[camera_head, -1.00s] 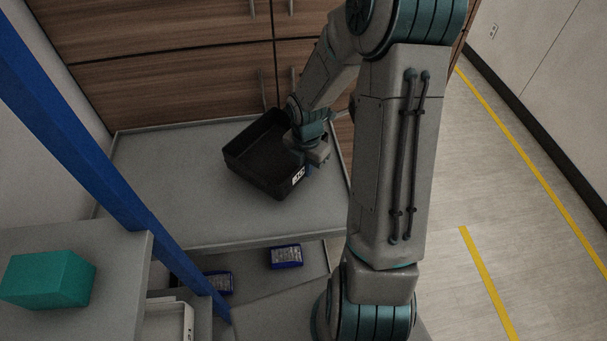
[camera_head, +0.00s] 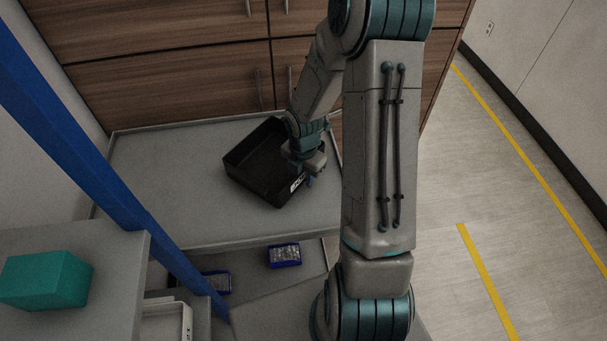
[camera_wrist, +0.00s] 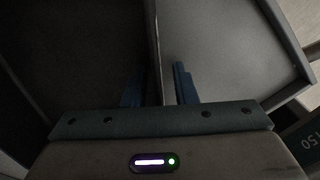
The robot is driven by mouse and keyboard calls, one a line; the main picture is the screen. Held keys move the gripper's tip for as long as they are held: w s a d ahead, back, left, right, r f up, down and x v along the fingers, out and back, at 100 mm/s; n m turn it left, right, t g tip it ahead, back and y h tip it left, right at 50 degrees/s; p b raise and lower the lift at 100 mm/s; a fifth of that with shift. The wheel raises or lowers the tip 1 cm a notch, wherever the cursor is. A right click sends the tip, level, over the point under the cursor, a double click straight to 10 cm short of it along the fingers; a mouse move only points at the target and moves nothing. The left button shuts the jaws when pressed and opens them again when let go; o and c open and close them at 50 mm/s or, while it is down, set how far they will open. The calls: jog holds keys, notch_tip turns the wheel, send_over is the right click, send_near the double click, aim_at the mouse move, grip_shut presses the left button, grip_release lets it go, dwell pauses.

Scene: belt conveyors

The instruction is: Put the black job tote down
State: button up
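The black job tote (camera_head: 253,184) sits upright on a grey tabletop (camera_head: 160,180), turned at an angle, with a white label on its near right side. In the wrist view its wall rim (camera_wrist: 156,45) runs between my two fingers. My gripper (camera_head: 303,176) is at the tote's right wall, pointing down. In the wrist view my gripper (camera_wrist: 160,88) is open around the wall, one finger on the inner side and one outside. A gap shows between the outer finger and the wall. The tote's far right corner is hidden behind my wrist.
Wooden cabinets (camera_head: 160,80) stand behind the tabletop. The tabletop left of the tote is clear. A blue post (camera_head: 90,150) rises at left, beside a shelf with a teal box (camera_head: 45,280). Blue bins (camera_head: 284,255) lie on a lower surface.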

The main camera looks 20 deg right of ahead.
notch_tip(320, 180, up, 11)
jog(key=shift+r+p, duration=0.2)
jog(key=shift+p, duration=0.1)
jog(key=shift+r, duration=0.6)
jog(key=s+a+r+m+t, duration=0.2)
jog(key=s+r+m, duration=0.5)
jog(key=m, duration=0.5)
jog(key=s+a+r+m+t, duration=0.2)
jog(key=s+r+m, duration=0.5)
jog(key=m, duration=0.5)
jog(key=shift+s+a+r+m, duration=0.25)
jog(key=shift+s+a+m, duration=0.15)
jog(key=shift+s, duration=0.5)
jog(key=shift+f, duration=0.1)
